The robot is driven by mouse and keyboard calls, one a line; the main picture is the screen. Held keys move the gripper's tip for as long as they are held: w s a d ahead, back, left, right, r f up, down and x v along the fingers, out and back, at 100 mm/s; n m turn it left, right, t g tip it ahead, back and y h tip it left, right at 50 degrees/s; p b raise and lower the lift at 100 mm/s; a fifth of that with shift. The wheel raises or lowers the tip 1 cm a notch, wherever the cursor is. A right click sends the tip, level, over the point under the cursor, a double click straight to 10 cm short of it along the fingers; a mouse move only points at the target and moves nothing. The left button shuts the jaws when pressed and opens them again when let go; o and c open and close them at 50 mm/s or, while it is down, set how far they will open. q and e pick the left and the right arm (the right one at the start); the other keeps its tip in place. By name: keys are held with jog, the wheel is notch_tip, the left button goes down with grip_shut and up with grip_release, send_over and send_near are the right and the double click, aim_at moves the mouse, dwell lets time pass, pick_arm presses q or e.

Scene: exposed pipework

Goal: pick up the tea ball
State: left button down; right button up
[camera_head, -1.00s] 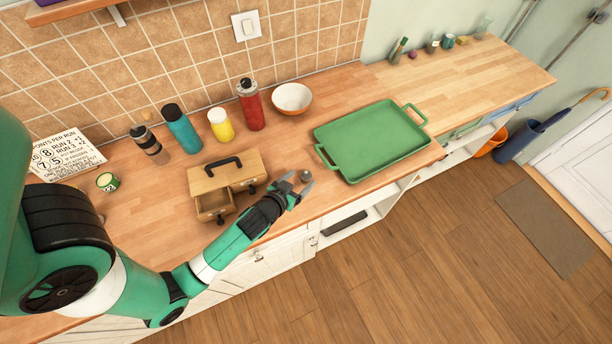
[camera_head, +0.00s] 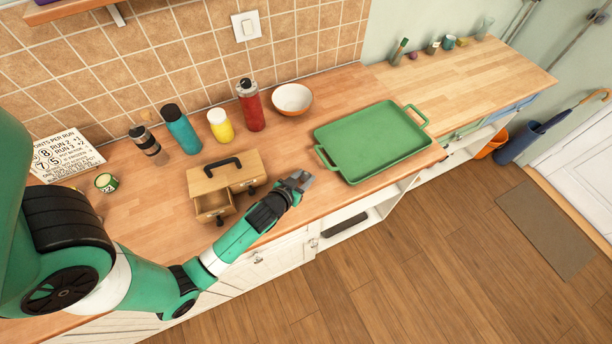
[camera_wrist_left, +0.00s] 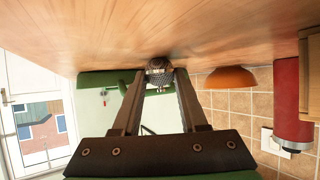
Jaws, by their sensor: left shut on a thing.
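The tea ball (camera_wrist_left: 160,70) is a small round dark metal mesh ball. In the left wrist view it sits between the fingertips of my left gripper (camera_wrist_left: 159,82), which is shut on it. In the head view my left gripper (camera_head: 300,180) is low over the counter, between the wooden drawer box and the green tray, and it hides the tea ball. In the wrist view the ball is close to the wooden counter surface; I cannot tell whether it touches it. My right gripper is not in view.
A wooden box (camera_head: 226,170) with an open drawer stands left of the gripper. A green tray (camera_head: 372,140) lies to the right. A white bowl (camera_head: 291,98), red bottle (camera_head: 251,106), yellow bottle (camera_head: 219,126) and teal bottle (camera_head: 181,130) stand behind. The counter's front edge is near.

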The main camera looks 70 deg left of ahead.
aim_at(306, 173)
pick_arm(q)
jog(key=shift+r, duration=0.25)
jog(key=r+p, duration=0.1)
jog(key=r, duration=0.1)
jog(key=d+r, duration=0.1)
jog(key=r, duration=0.1)
jog(key=shift+w+p, duration=0.2)
jog(key=shift+p, duration=0.15)
jog(key=w+d+r+p, duration=0.1)
jog(key=d+r+p, duration=0.7)
jog(key=d+p, duration=0.5)
jog(key=shift+w+r, duration=0.25)
jog(key=shift+w, duration=0.15)
